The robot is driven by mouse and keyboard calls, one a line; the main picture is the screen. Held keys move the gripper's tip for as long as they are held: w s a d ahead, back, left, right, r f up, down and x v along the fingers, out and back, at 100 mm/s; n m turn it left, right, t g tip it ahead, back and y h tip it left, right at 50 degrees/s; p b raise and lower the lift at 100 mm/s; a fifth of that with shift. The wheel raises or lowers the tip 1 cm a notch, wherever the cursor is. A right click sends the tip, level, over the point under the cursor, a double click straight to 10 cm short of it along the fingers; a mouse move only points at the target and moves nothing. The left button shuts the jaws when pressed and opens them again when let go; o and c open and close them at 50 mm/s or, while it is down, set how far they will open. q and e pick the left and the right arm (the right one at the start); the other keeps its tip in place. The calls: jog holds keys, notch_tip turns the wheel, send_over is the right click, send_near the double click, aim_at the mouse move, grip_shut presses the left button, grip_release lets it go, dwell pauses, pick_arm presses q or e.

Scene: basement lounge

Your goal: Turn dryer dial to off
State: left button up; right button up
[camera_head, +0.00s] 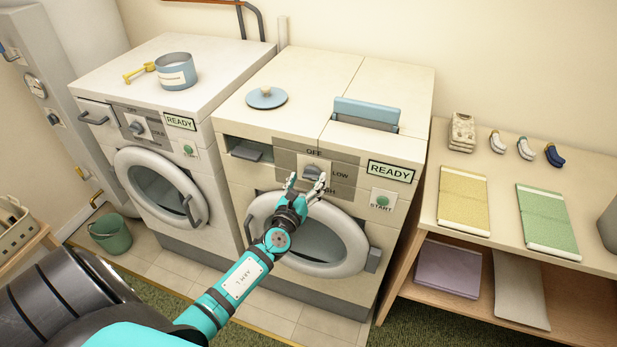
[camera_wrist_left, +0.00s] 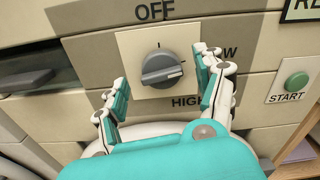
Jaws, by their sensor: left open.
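The dryer (camera_head: 345,230) is the right-hand machine in the head view. Its grey dial (camera_head: 313,171) sits on a light plate, with OFF above, LOW to the right and HIGH below. In the left wrist view the dial (camera_wrist_left: 161,68) has its grip bar nearly level, its right end tilted slightly up, away from OFF. My left gripper (camera_head: 306,182) is open in front of the dial. In the wrist view its fingers (camera_wrist_left: 161,75) stand either side of the dial, with gaps on both sides. The right finger partly hides LOW. My right gripper is not in view.
The dryer's round door (camera_head: 352,238) is below the dial and a green START button (camera_head: 382,201) to its right. A washer (camera_head: 160,150) stands left. A shelf table (camera_head: 490,240) with folded cloths stands right. A green bucket (camera_head: 111,236) is on the floor.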

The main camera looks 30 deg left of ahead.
pick_arm(q)
jog(key=shift+w+a, duration=0.1)
jog(key=shift+w, duration=0.6)
jog(key=c, duration=1.2)
jog(key=shift+o, duration=0.2)
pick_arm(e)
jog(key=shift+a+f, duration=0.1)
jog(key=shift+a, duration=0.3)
